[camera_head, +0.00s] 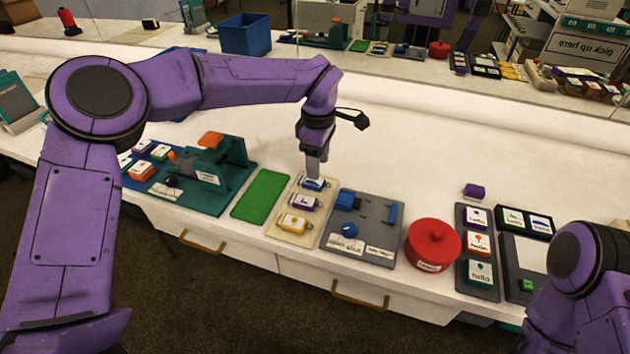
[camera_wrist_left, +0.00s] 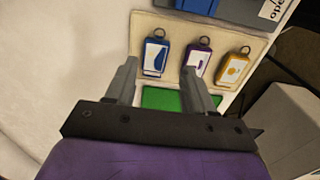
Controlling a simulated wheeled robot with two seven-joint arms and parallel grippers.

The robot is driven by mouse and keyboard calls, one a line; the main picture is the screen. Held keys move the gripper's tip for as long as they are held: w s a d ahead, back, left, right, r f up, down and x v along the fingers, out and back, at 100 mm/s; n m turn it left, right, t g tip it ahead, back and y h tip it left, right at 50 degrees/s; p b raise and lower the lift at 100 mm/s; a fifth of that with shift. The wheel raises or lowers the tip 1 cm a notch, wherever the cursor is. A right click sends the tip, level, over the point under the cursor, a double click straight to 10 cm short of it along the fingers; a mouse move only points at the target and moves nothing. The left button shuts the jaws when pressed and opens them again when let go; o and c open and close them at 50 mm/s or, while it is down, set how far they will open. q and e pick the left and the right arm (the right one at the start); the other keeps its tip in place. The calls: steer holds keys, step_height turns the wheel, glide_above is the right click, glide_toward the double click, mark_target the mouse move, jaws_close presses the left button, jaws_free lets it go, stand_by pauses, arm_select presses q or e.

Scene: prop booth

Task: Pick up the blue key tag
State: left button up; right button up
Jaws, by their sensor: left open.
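The blue key tag (camera_head: 314,184) lies at the far end of a tan tray (camera_head: 282,232), with a purple tag (camera_head: 303,202) and a yellow tag (camera_head: 294,223) in a row nearer me. My left gripper (camera_head: 313,170) points down just above the blue tag and partly covers it. In the left wrist view, the open gripper (camera_wrist_left: 160,68) has its two fingers apart, with the blue tag (camera_wrist_left: 155,56) showing between and beyond the tips. Nothing is held. My right gripper is out of view; only part of that arm shows.
A green mat (camera_head: 261,195) lies left of the tray, beside a teal fixture (camera_head: 222,165). A grey board (camera_head: 377,212) with blue parts and a red lidded pot (camera_head: 433,243) stand to the right. The white counter behind is mostly clear up to a mirror-like back wall.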

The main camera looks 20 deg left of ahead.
mark_target(318, 183)
arm_select(q)
steer(key=f, duration=0.6)
steer(key=shift+w, duration=0.25)
steer(key=c, duration=0.8)
